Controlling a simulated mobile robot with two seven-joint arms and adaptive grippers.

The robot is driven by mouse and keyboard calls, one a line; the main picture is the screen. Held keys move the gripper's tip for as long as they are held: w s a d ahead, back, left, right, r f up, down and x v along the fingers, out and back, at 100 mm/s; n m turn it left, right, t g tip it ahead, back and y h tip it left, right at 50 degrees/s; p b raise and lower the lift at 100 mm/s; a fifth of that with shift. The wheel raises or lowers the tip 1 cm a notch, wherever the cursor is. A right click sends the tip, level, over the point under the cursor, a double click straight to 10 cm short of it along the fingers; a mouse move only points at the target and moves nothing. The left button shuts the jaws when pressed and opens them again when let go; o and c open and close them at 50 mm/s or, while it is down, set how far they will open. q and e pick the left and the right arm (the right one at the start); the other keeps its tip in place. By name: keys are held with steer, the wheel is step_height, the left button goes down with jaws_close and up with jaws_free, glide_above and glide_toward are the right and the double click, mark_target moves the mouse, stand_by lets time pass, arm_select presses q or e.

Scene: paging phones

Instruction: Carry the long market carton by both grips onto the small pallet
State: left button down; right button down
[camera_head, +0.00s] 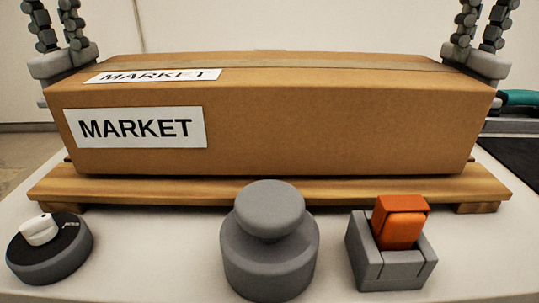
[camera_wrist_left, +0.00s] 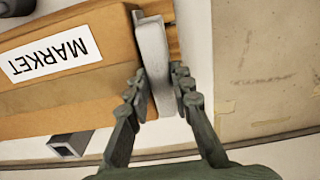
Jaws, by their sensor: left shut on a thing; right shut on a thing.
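The long brown market carton (camera_head: 330,125), with white MARKET labels, is level above the wooden pallet (camera_head: 330,190). Its lower edge meets the boards in the head view; I cannot tell whether a thin gap remains. My left gripper (camera_head: 58,42) is shut on the grey left grip (camera_head: 60,64) at the carton's left end. In the left wrist view, its fingers (camera_wrist_left: 158,85) straddle that grip (camera_wrist_left: 154,50), beside the carton (camera_wrist_left: 100,35). My right gripper (camera_head: 479,38) is shut on the grey right grip (camera_head: 478,62) at the other end. The pallet's back is hidden.
In front of the pallet stand a dark round disc (camera_head: 48,262) with a white earbud-like piece, a grey knobbed weight (camera_head: 270,255), and a grey holder (camera_head: 370,265) with an orange block (camera_head: 402,225). A teal-handled object (camera_head: 518,97) lies at the right.

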arm_select(q)
steer(key=shift+a+f+b, duration=0.1)
steer(key=shift+f+b, duration=0.2)
steer(key=shift+f, duration=0.15)
arm_select(e)
steer(key=shift+d+f, duration=0.1)
steer(key=shift+f, duration=0.4)
arm_select(q)
steer(key=c, duration=1.3)
jaws_free()
steer(key=shift+c, duration=0.2)
arm_select(e)
steer(key=c, duration=1.3)
jaws_free()
steer(key=shift+r, duration=0.1)
steer(key=shift+c, duration=0.2)
arm_select(q)
steer(key=shift+r, duration=0.1)
step_height(320, 180, up, 7)
steer(key=shift+r, duration=0.1)
arm_select(e)
steer(key=shift+r, duration=0.1)
arm_select(q)
steer(key=shift+r, duration=0.1)
arm_select(e)
steer(key=shift+r, duration=0.4)
step_height(320, 180, up, 6)
steer(key=shift+r, duration=0.3)
